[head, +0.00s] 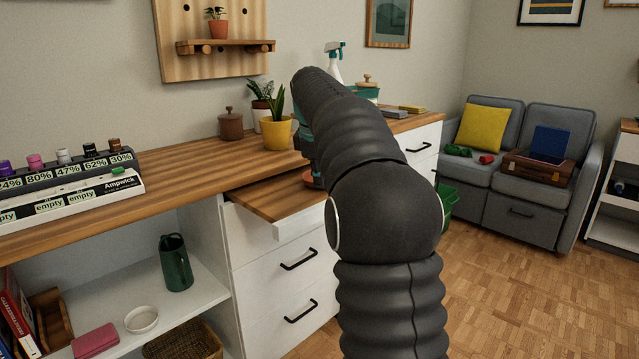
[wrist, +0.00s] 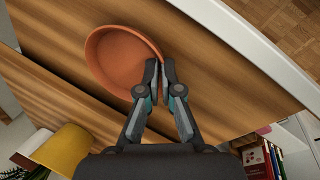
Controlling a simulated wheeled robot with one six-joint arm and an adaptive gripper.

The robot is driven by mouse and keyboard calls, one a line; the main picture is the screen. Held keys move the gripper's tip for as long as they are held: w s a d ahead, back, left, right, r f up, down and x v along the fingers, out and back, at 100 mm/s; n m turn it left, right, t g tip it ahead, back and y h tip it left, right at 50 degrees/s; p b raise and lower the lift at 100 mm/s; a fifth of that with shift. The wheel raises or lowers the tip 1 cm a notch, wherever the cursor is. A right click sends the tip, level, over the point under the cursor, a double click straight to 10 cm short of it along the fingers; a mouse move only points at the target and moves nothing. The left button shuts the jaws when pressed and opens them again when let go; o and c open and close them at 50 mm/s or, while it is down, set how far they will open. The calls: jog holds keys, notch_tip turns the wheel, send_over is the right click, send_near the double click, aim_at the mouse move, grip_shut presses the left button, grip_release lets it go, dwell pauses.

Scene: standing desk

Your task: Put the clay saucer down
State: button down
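The clay saucer (wrist: 112,62) is a round, shallow, orange-brown dish in the wrist view. My gripper (wrist: 160,68) is shut on its near right rim, with one finger on each side of the wall. The saucer looks empty and is over the pulled-out wooden board (wrist: 205,75). In the head view only a sliver of the saucer (head: 312,179) shows beside my arm, low over the board (head: 268,198). I cannot tell whether it touches the wood. My arm hides most of the gripper there.
A yellow pot (head: 276,134) with a plant stands on the counter behind the board. A brown lidded jar (head: 231,124) is left of it. A battery rack (head: 70,187) stands at the left. The board has bare wood around the saucer.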

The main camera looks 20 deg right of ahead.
jog(key=shift+f, duration=0.2)
jog(key=c, duration=1.8)
grip_release()
jog(key=o, duration=0.5)
jog(key=p+v, duration=0.3)
jog(key=v, duration=0.9)
